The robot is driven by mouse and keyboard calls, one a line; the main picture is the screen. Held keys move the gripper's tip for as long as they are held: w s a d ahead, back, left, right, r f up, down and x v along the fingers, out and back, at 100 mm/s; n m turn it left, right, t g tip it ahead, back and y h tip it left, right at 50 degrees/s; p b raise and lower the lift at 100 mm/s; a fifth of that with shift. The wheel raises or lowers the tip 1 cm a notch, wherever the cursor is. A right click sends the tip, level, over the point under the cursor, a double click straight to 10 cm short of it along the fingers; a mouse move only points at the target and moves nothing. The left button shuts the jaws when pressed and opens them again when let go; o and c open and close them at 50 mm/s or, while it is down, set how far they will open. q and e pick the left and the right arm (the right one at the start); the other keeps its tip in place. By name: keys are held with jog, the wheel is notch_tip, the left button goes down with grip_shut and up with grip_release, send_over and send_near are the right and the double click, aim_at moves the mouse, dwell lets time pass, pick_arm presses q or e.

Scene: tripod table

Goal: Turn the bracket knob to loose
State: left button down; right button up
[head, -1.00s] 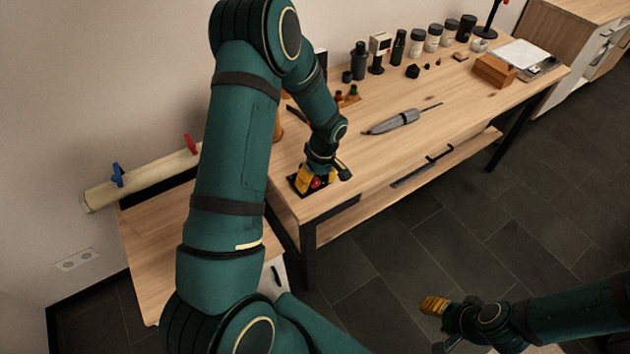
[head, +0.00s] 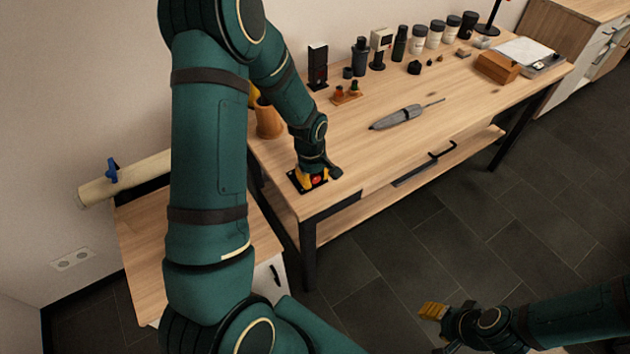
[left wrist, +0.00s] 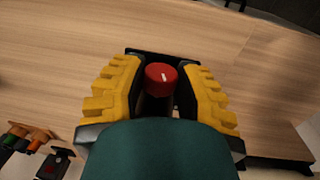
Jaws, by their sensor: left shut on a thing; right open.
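The bracket knob (head: 318,180) is a red round knob with a white line on top, on a black base (head: 291,178) near the table's front left corner. In the left wrist view the knob (left wrist: 160,79) sits between my yellow fingers, its white line nearly vertical. My left gripper (head: 311,178) is shut on the knob from above; the line of contact is not clearly visible. In the wrist view the gripper (left wrist: 161,85) covers part of the black base. My right gripper (head: 433,311) is open and empty over the floor, away from the table.
A grey pointed tool (head: 398,117) lies mid-table. A small wooden stand (head: 346,97), a dark bottle (head: 361,57) and several jars line the back. A brown box (head: 496,67) stands at the far right. The tabletop right of the knob is clear.

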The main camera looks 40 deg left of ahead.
pick_arm(q)
jog(key=shift+s+t+h+b, duration=0.15)
jog(key=shift+t+h+b, duration=0.55)
jog(key=shift+t+b, duration=0.95)
jog(key=c, duration=0.6)
grip_release()
jog(key=v, duration=1.2)
